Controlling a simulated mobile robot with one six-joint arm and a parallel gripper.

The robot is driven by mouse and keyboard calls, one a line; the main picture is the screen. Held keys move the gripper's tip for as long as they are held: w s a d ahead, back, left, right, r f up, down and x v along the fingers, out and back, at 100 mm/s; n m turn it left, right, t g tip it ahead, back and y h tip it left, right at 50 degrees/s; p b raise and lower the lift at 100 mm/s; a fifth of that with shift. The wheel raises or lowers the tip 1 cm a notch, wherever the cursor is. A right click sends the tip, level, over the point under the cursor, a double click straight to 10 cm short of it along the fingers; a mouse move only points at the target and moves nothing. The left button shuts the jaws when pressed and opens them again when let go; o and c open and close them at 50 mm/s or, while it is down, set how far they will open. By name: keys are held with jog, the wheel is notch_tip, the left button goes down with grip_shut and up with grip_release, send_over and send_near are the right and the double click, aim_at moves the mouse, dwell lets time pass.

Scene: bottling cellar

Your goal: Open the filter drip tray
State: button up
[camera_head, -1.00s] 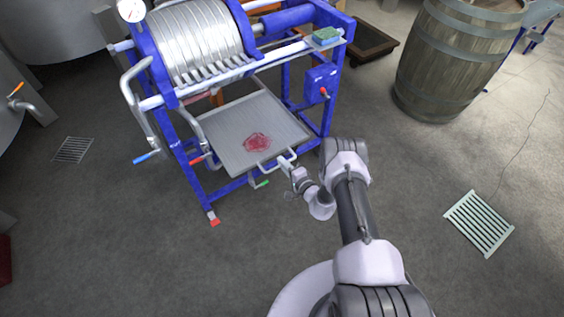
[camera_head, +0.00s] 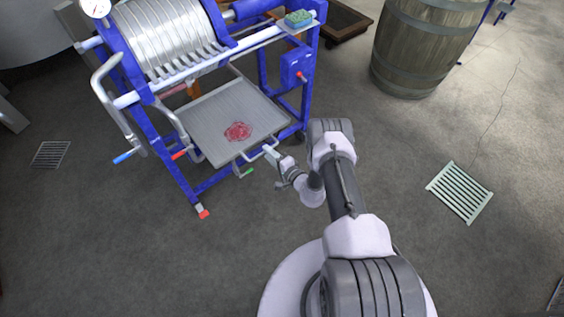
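The filter drip tray (camera_head: 205,113) is a flat grey metal tray low in the blue filter frame, below the silvery plates. A red stain (camera_head: 238,131) lies on it near its front. A pale bar handle (camera_head: 246,158) is on its front edge. My gripper (camera_head: 270,152) is at the right part of this handle, close to or touching it. The fingers are too small and too covered by the handle and my wrist to tell whether they are open or shut on it.
The blue filter frame (camera_head: 178,176) has pipes and coloured valve levers at its left and front. A green-blue sponge (camera_head: 298,18) lies on its right end. A barrel (camera_head: 415,45) stands at the right. Floor grates lie left (camera_head: 50,155) and right (camera_head: 460,192). The floor in front is clear.

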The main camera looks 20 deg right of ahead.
jog(key=p+v, duration=0.4)
jog(key=v, duration=1.1)
jog(key=shift+p, duration=0.35)
